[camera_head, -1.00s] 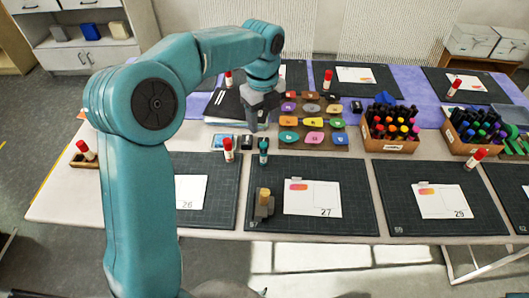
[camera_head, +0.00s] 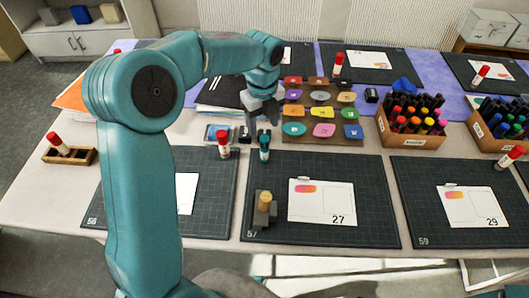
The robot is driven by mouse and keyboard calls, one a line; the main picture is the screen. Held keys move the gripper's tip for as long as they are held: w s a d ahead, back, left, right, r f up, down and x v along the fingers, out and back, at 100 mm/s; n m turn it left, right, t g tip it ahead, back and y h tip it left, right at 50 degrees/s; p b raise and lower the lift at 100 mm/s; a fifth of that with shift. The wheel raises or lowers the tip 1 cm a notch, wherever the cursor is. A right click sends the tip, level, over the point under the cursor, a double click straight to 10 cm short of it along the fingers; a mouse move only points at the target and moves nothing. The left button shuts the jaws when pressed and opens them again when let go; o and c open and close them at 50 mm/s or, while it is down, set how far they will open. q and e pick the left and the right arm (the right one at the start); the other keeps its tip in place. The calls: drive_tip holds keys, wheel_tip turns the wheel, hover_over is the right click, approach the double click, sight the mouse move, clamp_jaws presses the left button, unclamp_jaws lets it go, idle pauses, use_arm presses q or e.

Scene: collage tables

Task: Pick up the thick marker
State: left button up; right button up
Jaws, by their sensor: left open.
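A short, thick teal marker with a dark lower part (camera_head: 264,149) stands upright on the table behind the mat numbered 57, right of a red-capped white glue stick (camera_head: 223,146). It looks like the thick marker. My left gripper (camera_head: 262,118) points down just behind and above the teal marker in the picture. It is open, with nothing seen between its fingers, and it looks apart from the marker. More markers (camera_head: 415,112) stand in a cardboard box to the right. My right gripper is not in view.
A rack of colored ink pads (camera_head: 321,129) stands right of my gripper. A wooden tray with a glue stick (camera_head: 68,155) is at left. A second marker box (camera_head: 497,138) is at right.

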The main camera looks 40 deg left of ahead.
sight(264, 137)
use_arm(q)
wheel_tip(264, 137, down, 4)
drive_tip(key=shift+w+a+r, duration=0.1)
drive_tip(key=shift+s+d+f, duration=0.25)
drive_tip(key=shift+s+f, duration=0.05)
drive_tip(key=shift+f, duration=0.1)
drive_tip(key=f, duration=0.4)
drive_tip(key=shift+w, duration=0.3)
drive_tip(key=shift+s+d+f, duration=0.1)
drive_tip(key=shift+f, duration=0.6)
drive_tip(key=c, duration=0.8)
